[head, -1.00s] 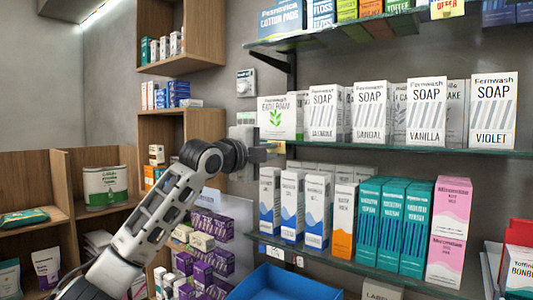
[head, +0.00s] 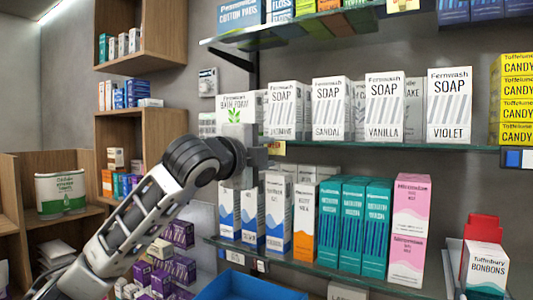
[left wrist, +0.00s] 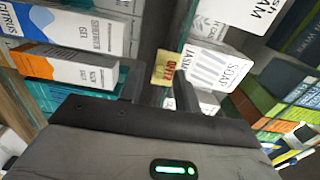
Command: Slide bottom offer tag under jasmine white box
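The bottom offer tag (head: 275,148) is small and yellow and sits at the front edge of the middle shelf, below the left part of the jasmine white box (head: 283,110). In the left wrist view the offer tag (left wrist: 167,68) is tilted and lies between the two fingertips. My left gripper (head: 259,156) comes from the left and has its fingers on either side of the tag, seemingly closed on its sides. The jasmine box also shows in the left wrist view (left wrist: 215,68), just right of the tag. My right gripper is in neither view.
The bath foam box (head: 234,108) stands left of the jasmine box, and the sandal soap box (head: 331,108) stands right of it. Boxes on the lower shelf (head: 320,268) stand close below my gripper. A blue crate (head: 245,286) is at the bottom.

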